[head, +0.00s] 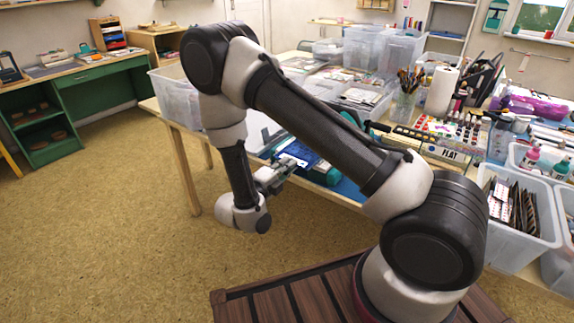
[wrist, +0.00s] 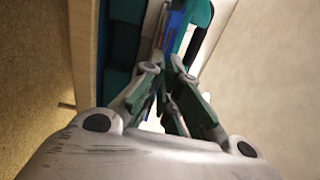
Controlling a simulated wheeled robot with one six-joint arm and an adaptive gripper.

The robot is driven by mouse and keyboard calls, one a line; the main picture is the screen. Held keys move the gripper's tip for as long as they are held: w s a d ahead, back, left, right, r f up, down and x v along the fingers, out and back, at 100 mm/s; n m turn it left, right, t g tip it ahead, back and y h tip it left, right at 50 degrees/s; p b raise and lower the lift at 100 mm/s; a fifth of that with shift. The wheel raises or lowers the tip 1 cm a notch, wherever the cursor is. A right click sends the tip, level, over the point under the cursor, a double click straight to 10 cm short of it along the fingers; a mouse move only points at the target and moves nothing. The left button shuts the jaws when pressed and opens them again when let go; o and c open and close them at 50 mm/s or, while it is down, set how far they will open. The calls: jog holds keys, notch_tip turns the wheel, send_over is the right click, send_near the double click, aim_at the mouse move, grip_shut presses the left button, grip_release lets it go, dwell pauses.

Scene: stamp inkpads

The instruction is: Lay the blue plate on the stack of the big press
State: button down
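My gripper (wrist: 164,68) is at the front edge of the long table, seen from the side in the head view (head: 284,168). In the wrist view its fingertips are close together, with a narrow blue strip (wrist: 173,36) just beyond them. A blue flat piece (head: 303,153), which may be the blue plate, shows right by the fingertips in the head view. I cannot tell whether the fingers grip it. A teal body (head: 329,174), perhaps a press, is partly hidden behind my arm; teal also shows in the wrist view (wrist: 199,14). The stack is not clearly visible.
The long table (head: 184,124) carries clear plastic bins (head: 376,50), a jar of brushes (head: 404,103), rows of ink bottles and a box marked FLAT (head: 446,150). A bin of dark cards (head: 517,213) stands at the right. The floor left of the table is clear.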

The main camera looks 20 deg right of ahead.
jog(key=c, duration=1.6)
grip_release()
jog(key=shift+o, duration=0.2)
jog(key=shift+a, duration=0.1)
jog(key=shift+v, duration=2.4)
jog(key=shift+s, duration=0.1)
